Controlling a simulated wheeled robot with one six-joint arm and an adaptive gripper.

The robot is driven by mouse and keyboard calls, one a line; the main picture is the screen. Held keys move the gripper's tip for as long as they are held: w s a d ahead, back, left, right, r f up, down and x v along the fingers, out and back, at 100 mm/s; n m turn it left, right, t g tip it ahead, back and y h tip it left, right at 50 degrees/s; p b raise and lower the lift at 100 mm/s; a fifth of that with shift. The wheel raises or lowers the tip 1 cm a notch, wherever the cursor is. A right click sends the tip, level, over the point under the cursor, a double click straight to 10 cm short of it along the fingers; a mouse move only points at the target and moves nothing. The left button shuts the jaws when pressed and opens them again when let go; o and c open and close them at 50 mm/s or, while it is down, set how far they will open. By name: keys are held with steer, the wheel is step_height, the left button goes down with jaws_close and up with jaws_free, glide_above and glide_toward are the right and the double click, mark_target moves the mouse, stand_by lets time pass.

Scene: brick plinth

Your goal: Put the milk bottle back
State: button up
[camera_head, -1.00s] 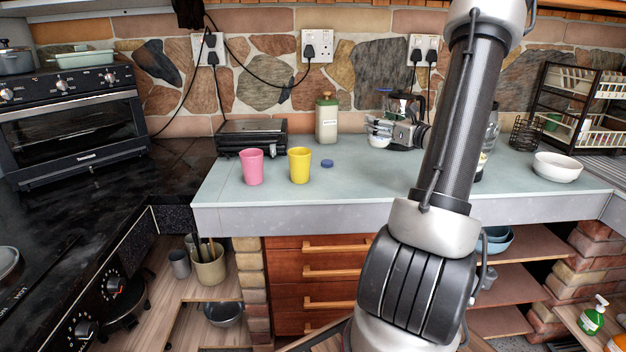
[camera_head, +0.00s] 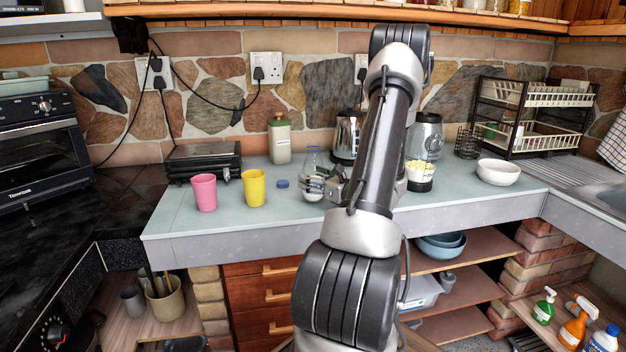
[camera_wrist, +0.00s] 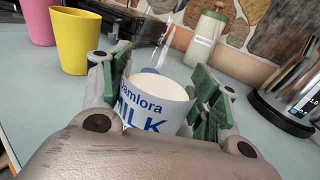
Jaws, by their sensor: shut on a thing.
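My gripper (camera_head: 322,187) is shut on the milk bottle (camera_head: 313,163), which is clear glass with white milk low in it. In the wrist view the bottle (camera_wrist: 158,92) sits between the green-padded fingers (camera_wrist: 160,100), with blue "Damlora MILK" lettering facing the camera. It looks about upright over the counter (camera_head: 350,215). I cannot tell whether its base touches the counter. A small flat blue disc (camera_head: 283,183) lies just left of the bottle.
A yellow cup (camera_head: 255,188) and a pink cup (camera_head: 204,193) stand left of the disc. A kettle (camera_head: 345,138), a blender (camera_head: 426,137) and a white bowl (camera_head: 498,172) are to the right.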

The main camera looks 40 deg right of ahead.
steer(key=shift+f, duration=0.15)
steer(key=o, duration=1.5)
steer(key=shift+o, duration=0.2)
